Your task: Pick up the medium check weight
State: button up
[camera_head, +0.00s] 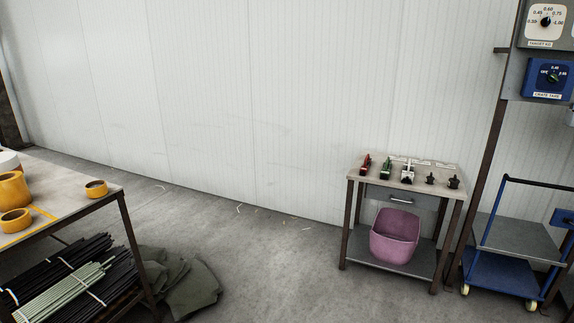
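Two small dark knobbed pieces that look like check weights, a left one (430,179) and a slightly larger right one (453,182), stand upright on the right part of a small workbench top (440,166). They are too small in the picture to tell which is the medium check weight. My gripper is not in view.
A red tool (366,162), a green tool (387,167) and a silver tool (408,170) stand left of the dark pieces. A pink bin (395,237) sits on the lower shelf. A blue cart (500,273) stands at right. A table with yellow rings (96,188) is at left. Floor between is mostly clear.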

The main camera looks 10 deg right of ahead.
aim_at(429, 181)
jog(key=u, duration=0.3)
jog(key=i, duration=2.1)
jog(key=z, duration=0.45)
jog(key=i, duration=0.75)
jog(key=z, duration=0.3)
